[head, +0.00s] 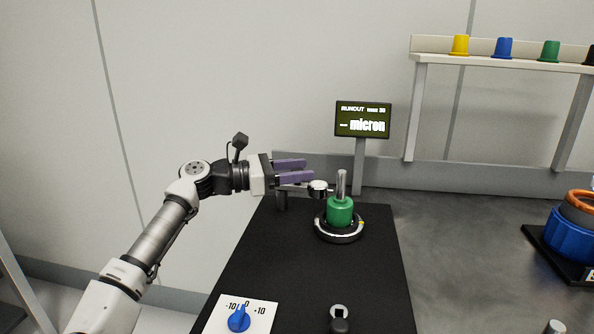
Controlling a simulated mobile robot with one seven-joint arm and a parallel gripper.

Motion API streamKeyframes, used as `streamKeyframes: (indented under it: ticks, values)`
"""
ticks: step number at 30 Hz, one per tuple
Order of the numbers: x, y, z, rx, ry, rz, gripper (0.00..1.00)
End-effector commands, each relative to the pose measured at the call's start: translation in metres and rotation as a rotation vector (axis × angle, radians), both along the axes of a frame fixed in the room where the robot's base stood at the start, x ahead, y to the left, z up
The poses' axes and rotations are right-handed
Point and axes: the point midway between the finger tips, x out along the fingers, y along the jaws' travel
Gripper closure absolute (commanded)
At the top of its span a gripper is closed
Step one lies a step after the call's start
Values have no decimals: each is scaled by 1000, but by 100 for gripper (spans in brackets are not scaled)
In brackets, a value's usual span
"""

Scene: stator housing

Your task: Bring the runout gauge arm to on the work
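The runout gauge arm (298,187) is a thin bar that runs from a short dark post to a round gauge head (318,187) with a pale face. The head is just left of the work, a green cylinder (340,211) with a metal shaft standing upright on a dark round base (341,233). I cannot tell whether the head touches the work. My gripper (309,169) has two purple fingers, with a gap between them. It is open, above and beside the gauge arm, near the head. Nothing shows between the fingers.
A display (363,120) behind reads "RUNOUT" and "– micron". A blue knob (239,319) on a white dial plate points near 0. A small post (339,318) stands at the front. A blue and orange part (573,230) is at right. A shelf (500,57) holds coloured caps.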

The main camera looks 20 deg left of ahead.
Motion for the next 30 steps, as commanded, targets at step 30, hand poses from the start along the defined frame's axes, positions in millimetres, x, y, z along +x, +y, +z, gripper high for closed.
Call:
streamKeyframes:
  ticks: [30]
  values:
    - [-78,105,0,-1,0,1,54]
